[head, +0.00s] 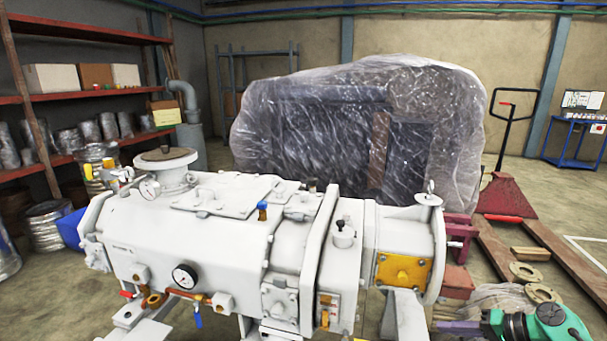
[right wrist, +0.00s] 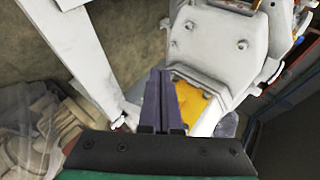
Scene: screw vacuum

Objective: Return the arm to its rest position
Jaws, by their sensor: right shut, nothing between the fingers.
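A large white screw vacuum pump (head: 240,230) fills the lower middle of the head view. It has a round pressure gauge (head: 185,276), a top flange (head: 165,158) and a yellow plate (head: 404,271) near its right end. My right gripper (head: 448,326) is at the lower right, to the right of and apart from the pump. In the right wrist view its fingers (right wrist: 164,100) are together with nothing between them. The pump's white casing (right wrist: 215,45) and the yellow plate (right wrist: 195,103) show beyond them. My left gripper is out of view.
A red shelf (head: 90,95) with cans and boxes stands at the left. A plastic-wrapped bulk (head: 340,130) is behind the pump. A red pallet jack (head: 505,195) and flat ring parts (head: 526,271) are at the right. A blue cart (head: 575,135) is far right.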

